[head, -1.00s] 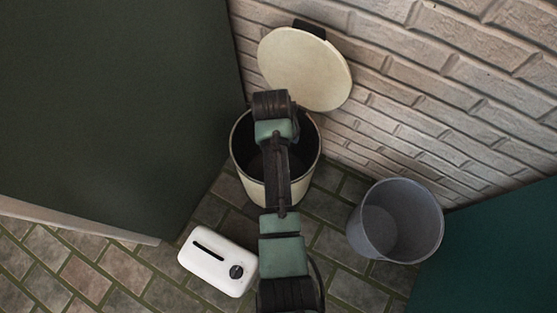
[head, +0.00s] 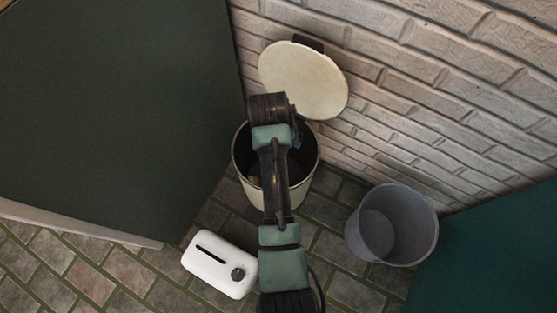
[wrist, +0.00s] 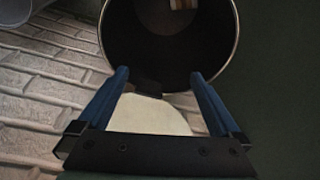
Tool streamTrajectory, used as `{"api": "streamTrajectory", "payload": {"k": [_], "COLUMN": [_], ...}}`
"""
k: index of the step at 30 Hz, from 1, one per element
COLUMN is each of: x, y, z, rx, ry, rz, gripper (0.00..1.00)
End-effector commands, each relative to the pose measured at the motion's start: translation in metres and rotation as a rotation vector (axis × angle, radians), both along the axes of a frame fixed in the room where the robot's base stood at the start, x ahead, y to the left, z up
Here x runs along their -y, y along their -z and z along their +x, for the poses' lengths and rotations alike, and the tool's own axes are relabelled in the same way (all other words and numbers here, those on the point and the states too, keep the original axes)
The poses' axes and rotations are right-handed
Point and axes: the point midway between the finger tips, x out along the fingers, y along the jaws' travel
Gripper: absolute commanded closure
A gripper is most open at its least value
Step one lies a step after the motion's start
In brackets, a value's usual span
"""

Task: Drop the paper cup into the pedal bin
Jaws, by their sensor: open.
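The pedal bin (head: 283,196) is cream with a dark inside, and its round lid (head: 303,79) stands open against the wall. In the wrist view the bin's rim (wrist: 234,45) and dark inside fill the top. A small white and orange-brown thing, apparently the paper cup (wrist: 182,4), lies inside, cut off by the frame's top edge. A bit of it seems to show in the head view (head: 254,172). My gripper (wrist: 158,75) is open and empty, its two blue fingers apart over the bin's lid side. My arm hides most of it in the head view.
A grey open bucket (head: 424,228) stands to the right of the bin. A white box with a slot and dial (head: 219,264) lies on the tiled floor at front left. A dark green cabinet (head: 110,110) is at left, a brick wall (head: 440,110) behind, and a teal surface (head: 500,260) at right.

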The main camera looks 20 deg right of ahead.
Motion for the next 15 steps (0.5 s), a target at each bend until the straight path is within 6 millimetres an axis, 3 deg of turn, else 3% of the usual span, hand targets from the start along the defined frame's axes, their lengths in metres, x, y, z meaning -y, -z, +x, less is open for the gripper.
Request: {"api": "streamTrajectory", "payload": {"k": [1, 6, 15], "x": [-0.002, -0.007, -0.010], "y": [-0.020, -0.051, -0.073], "z": [-0.002, -0.011, -0.017], "rx": [0.003, 0.001, 0.000], "ry": [-0.001, -0.001, -0.001], "rz": [-0.001, 0.000, 0.000], "gripper": [0.00, 0.00, 0.00]}}
